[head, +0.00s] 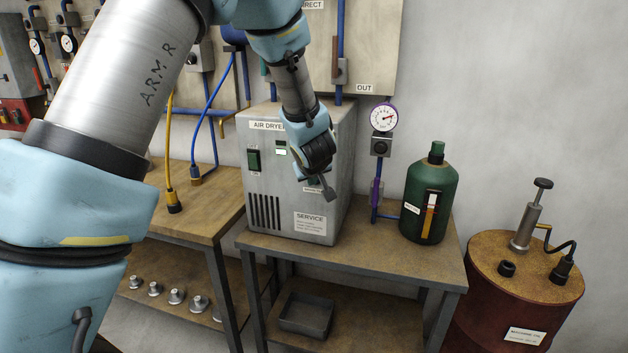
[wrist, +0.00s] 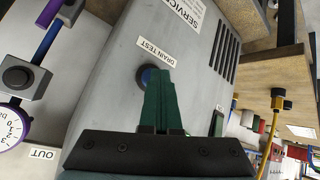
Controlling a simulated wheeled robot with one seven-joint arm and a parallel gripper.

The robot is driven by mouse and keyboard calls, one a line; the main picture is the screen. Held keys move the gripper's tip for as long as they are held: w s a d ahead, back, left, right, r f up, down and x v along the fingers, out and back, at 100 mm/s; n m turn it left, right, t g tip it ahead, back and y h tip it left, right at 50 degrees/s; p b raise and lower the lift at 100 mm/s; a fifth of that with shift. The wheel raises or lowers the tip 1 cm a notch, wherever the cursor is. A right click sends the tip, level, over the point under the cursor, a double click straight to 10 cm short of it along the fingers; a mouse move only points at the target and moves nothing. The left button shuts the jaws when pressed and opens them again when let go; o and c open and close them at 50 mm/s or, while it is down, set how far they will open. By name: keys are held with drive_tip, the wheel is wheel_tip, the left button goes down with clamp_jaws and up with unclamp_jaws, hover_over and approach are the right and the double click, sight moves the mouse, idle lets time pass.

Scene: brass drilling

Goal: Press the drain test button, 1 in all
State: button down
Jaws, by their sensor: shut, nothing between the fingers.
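The grey air dryer (head: 275,185) stands on the workbench. My gripper (head: 328,195) is shut and empty in front of the dryer's front face. In the wrist view its closed fingers (wrist: 160,73) overlap the button and hide part of it. I cannot tell whether the fingertips touch it. In the head view my gripper hides the button.
A green rocker switch (head: 254,160) is on the dryer's upper left. To its right are a gauge (head: 383,117) with a purple rim and a green bottle (head: 430,200). A red drum (head: 500,310) with a pump stands at far right. The bench front (head: 370,258) is clear.

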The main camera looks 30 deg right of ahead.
drive_tip(key=shift+s+a, duration=0.1)
drive_tip(key=shift+a, duration=0.05)
drive_tip(key=shift+s+a+b, duration=0.3)
drive_tip(key=shift+s+a, duration=0.15)
drive_tip(key=shift+s, duration=0.1)
drive_tip(key=shift+s+a+b, duration=0.7)
drive_tip(key=shift+s+a, duration=1.05)
drive_tip(key=shift+s, duration=0.05)
drive_tip(key=w+a+g, duration=0.1)
drive_tip(key=a+g, duration=0.2)
drive_tip(key=a, duration=1.1)
drive_tip(key=s+a+g+y, duration=0.2)
drive_tip(key=s+a, duration=0.3)
drive_tip(key=a, duration=0.5)
drive_tip(key=s+a+g+y, duration=0.1)
drive_tip(key=s+a, duration=0.4)
drive_tip(key=a, duration=0.6)
drive_tip(key=shift+s+g+y, duration=0.15)
drive_tip(key=shift+g+y, duration=0.25)
drive_tip(key=shift+g, duration=0.1)
